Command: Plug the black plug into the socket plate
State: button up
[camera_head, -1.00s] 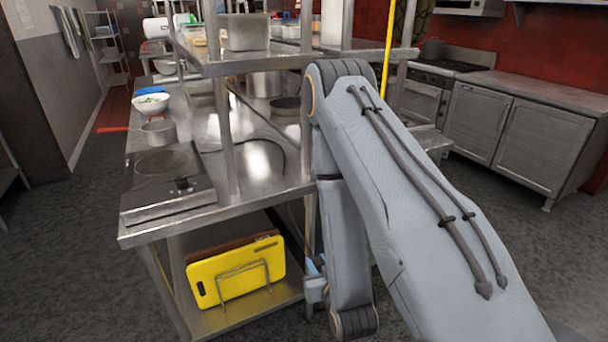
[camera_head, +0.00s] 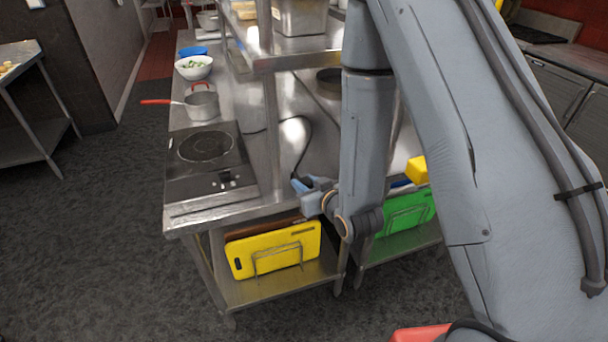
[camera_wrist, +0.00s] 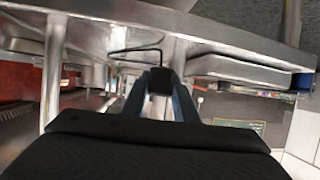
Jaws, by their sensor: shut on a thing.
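The black plug (camera_wrist: 160,82) is between the blue fingers of my gripper (camera_wrist: 161,92) in the wrist view. My gripper (camera_head: 303,184) is shut on it, just above the front edge of the steel counter (camera_head: 235,210) in the head view. The plug itself is too small to make out there. A black cable (camera_head: 308,132) curves over the counter from near the hob down towards my gripper; its loop shows beyond the plug in the wrist view (camera_wrist: 135,50). I cannot make out the socket plate in either view.
The induction hob (camera_head: 205,160) is left of my gripper, with a red-handled pot (camera_head: 202,105) and a white bowl (camera_head: 194,68) behind. An upper shelf (camera_head: 310,50) and its post (camera_head: 271,125) stand close. Yellow (camera_head: 275,250) and green boards (camera_head: 408,213) are below.

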aim_at(288, 172)
jog(key=shift+b+x, duration=0.6)
jog(key=shift+x, duration=1.15)
jog(key=shift+w+d+r+b+x, duration=0.15)
jog(key=shift+b+x, duration=0.8)
jog(key=shift+x, duration=1.25)
jog(key=shift+w+d+r+b+x, duration=0.15)
jog(key=shift+b+x, duration=0.85)
jog(key=shift+x, duration=1.2)
jog(key=shift+w+d+b+x, duration=0.1)
jog(key=shift+d+b+x, duration=0.15)
jog(key=shift+b+x, duration=1.35)
jog(key=shift+w+a+f+p, duration=0.25)
jog(key=shift+w+p, duration=0.2)
jog(key=shift+p, duration=0.2)
jog(key=o, duration=1.2)
jog(key=shift+s+a, duration=0.1)
